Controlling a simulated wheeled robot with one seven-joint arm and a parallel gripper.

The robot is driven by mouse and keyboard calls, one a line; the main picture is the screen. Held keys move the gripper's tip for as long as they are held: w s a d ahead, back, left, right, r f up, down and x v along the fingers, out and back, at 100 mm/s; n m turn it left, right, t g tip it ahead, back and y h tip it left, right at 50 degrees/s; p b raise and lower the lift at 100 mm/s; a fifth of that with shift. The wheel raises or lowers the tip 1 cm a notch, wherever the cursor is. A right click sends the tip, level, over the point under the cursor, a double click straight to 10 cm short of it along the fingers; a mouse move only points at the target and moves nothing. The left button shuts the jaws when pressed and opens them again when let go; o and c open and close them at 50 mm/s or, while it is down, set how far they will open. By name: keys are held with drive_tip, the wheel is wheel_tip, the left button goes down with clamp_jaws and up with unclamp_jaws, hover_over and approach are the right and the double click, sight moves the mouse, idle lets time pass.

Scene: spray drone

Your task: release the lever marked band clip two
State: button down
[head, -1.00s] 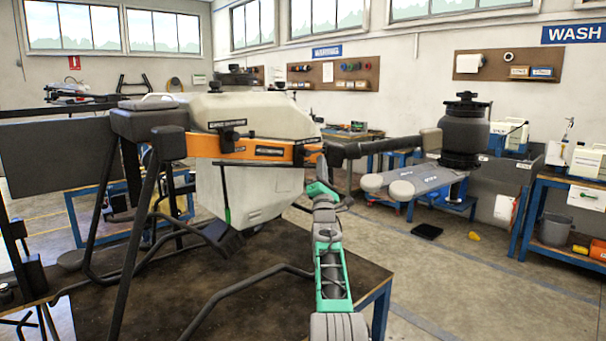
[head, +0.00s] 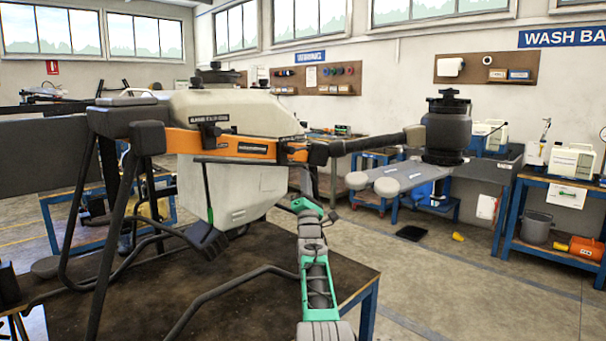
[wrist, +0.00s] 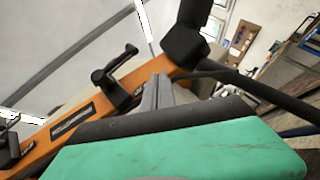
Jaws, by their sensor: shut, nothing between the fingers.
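The spray drone's orange band (head: 221,145) runs around its pale tank (head: 240,188) in the head view. One black lever clip (head: 209,132) sits on the band's left part. In the wrist view a black lever (wrist: 115,77) stands up from the orange band (wrist: 82,117), with a dark label (wrist: 72,120) too small to read. Another dark clip (wrist: 8,138) is cut by the left edge. I cannot tell which is band clip two. My gripper (wrist: 158,88) is shut and empty, its tips to the right of the upright lever and apart from it in the picture.
A black drone arm (head: 370,144) with a motor (head: 447,128) reaches right of the band. Dark landing legs (head: 120,210) stand on the dark table (head: 150,290). Blue benches (head: 560,215) line the right side.

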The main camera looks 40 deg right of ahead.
drive_tip(key=s+f, duration=0.5)
drive_tip(key=f, duration=0.1)
drive_tip(key=shift+d+f+b, duration=0.15)
drive_tip(key=shift+d+b, duration=0.1)
drive_tip(key=shift+b, duration=0.15)
drive_tip(key=w+a+r+m+g+y+p, duration=0.1)
drive_tip(key=w+a+r+m+y+p, duration=0.2)
drive_tip(key=a, duration=0.4)
drive_tip(key=w+a+r+m+g+y+p, duration=0.1)
drive_tip(key=w+a+r+g+y+p, duration=0.15)
drive_tip(key=w+a+y, duration=0.35)
drive_tip(key=s+a+f+m+g+y+p, duration=0.1)
drive_tip(key=s+a+m+g+y+p, duration=0.25)
drive_tip(key=a, duration=1.25)
drive_tip(key=s+a+f+m+g+y+p, duration=0.1)
drive_tip(key=s+a+f+m+g+p, duration=0.2)
drive_tip(key=s+a, duration=0.5)
drive_tip(key=s+a+f+m+g+y+p, duration=0.1)
drive_tip(key=s+a+f+m+g+p, duration=0.15)
drive_tip(key=s+a, duration=0.6)
drive_tip(key=s+a+f+m+g+p, duration=0.2)
drive_tip(key=s+f+g, duration=0.1)
drive_tip(key=s, duration=0.8)
drive_tip(key=s+a+f+m+g+p, duration=0.2)
drive_tip(key=s+a+f+m+g, duration=0.1)
drive_tip(key=s, duration=0.9)
drive_tip(key=shift+s+a+y, duration=0.3)
drive_tip(key=shift+a+y, duration=0.05)
